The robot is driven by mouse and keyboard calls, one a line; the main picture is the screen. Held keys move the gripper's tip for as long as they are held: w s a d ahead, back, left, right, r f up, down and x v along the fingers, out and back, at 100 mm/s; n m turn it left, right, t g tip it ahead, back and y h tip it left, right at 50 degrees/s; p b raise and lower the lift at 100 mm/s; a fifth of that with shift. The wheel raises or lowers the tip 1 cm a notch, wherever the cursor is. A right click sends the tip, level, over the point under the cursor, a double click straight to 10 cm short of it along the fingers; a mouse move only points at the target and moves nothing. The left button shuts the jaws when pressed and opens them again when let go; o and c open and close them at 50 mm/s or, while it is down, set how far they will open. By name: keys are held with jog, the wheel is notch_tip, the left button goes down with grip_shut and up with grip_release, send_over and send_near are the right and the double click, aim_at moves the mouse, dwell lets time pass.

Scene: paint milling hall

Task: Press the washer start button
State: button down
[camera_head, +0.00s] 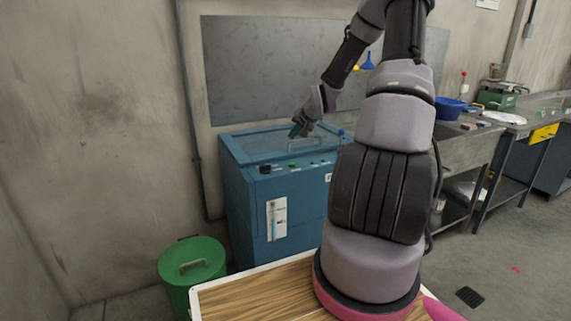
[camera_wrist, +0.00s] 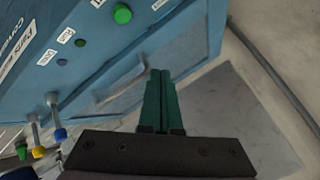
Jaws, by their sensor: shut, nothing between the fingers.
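The washer (camera_head: 240,205) is a blue cabinet with a lid and handle on top, against the wall. Its front top edge has a black knob (camera_head: 265,169) and a small green button (camera_head: 292,165). My gripper (camera_head: 296,131) is above the washer's top, behind the green button in the head view. Its green fingers (camera_wrist: 161,98) are shut together, empty, and apart from the green button.
A lid handle (camera_wrist: 122,82) rises near the fingers. Fittings with blue (camera_wrist: 52,98) and yellow (camera_wrist: 60,134) ends stick out nearby. A green lidded bin (camera_head: 192,268) stands left of the washer. A wooden-topped surface (camera_head: 255,295) is in front; a sink bench (camera_head: 465,150) is right.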

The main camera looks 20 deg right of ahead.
aim_at(293, 165)
dwell(0.3)
jog(key=shift+f, duration=4.4)
jog(key=shift+f, duration=0.4)
jog(key=shift+f, duration=0.45)
jog(key=shift+r, duration=0.85)
jog(key=shift+r, duration=0.1)
jog(key=shift+r, duration=2.45)
